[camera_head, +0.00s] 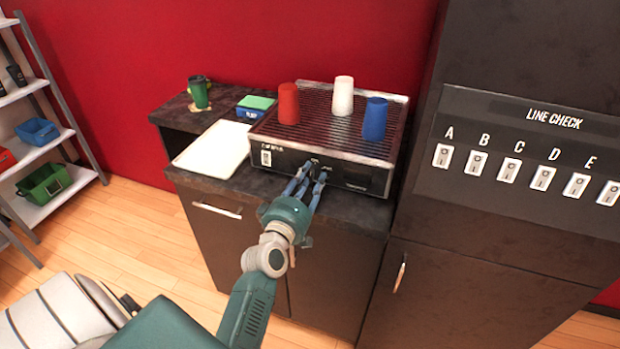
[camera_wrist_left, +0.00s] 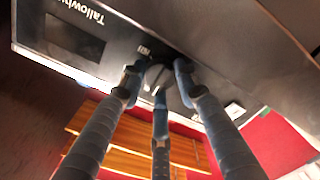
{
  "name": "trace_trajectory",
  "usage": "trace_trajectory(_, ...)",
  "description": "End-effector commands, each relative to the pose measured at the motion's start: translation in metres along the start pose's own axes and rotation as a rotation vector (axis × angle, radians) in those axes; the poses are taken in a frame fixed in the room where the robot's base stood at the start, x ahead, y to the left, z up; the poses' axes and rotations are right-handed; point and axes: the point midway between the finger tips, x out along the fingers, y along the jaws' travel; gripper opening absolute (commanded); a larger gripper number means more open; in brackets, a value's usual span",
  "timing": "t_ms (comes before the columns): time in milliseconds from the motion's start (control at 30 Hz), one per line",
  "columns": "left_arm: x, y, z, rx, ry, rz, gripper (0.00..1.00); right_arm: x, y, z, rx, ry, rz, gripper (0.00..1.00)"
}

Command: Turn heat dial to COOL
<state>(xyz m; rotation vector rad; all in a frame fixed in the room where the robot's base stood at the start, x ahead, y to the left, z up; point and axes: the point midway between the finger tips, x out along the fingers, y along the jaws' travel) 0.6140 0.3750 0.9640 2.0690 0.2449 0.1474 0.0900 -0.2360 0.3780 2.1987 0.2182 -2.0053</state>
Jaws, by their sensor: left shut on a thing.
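The heat dial is a small dark knob on the front panel of the cup-warmer machine (camera_head: 345,172). It shows between my fingertips in the left wrist view (camera_wrist_left: 157,76), partly covered by them. Small white lettering sits beside it, too small to read, so I cannot tell the dial's setting. My left gripper (camera_head: 310,178) reaches the front panel, its fingers shut around the dial. In the left wrist view its three fingers (camera_wrist_left: 158,88) close in on the knob. My right gripper is not in view.
Red (camera_head: 288,103), white (camera_head: 343,95) and blue (camera_head: 375,118) cups stand on the machine's ribbed top. A dark cabinet with LINE CHECK switches (camera_head: 540,155) stands at right.

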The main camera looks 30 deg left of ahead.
Motion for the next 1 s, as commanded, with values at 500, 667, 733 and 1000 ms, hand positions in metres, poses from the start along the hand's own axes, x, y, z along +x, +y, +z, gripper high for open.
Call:
trace_trajectory(500, 0.000, -0.002, 0.003, -0.001, -0.006, -0.004, 0.39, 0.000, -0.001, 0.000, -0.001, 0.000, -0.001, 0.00)
trace_trajectory(667, -0.002, -0.001, 0.002, 0.000, -0.005, -0.003, 0.39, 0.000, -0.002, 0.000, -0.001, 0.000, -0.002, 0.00)
trace_trajectory(733, -0.006, -0.002, 0.002, 0.000, -0.005, -0.004, 0.39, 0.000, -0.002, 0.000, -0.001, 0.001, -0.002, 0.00)
trace_trajectory(1000, -0.057, -0.003, 0.003, 0.000, -0.008, -0.007, 0.39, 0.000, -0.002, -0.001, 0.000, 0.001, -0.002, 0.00)
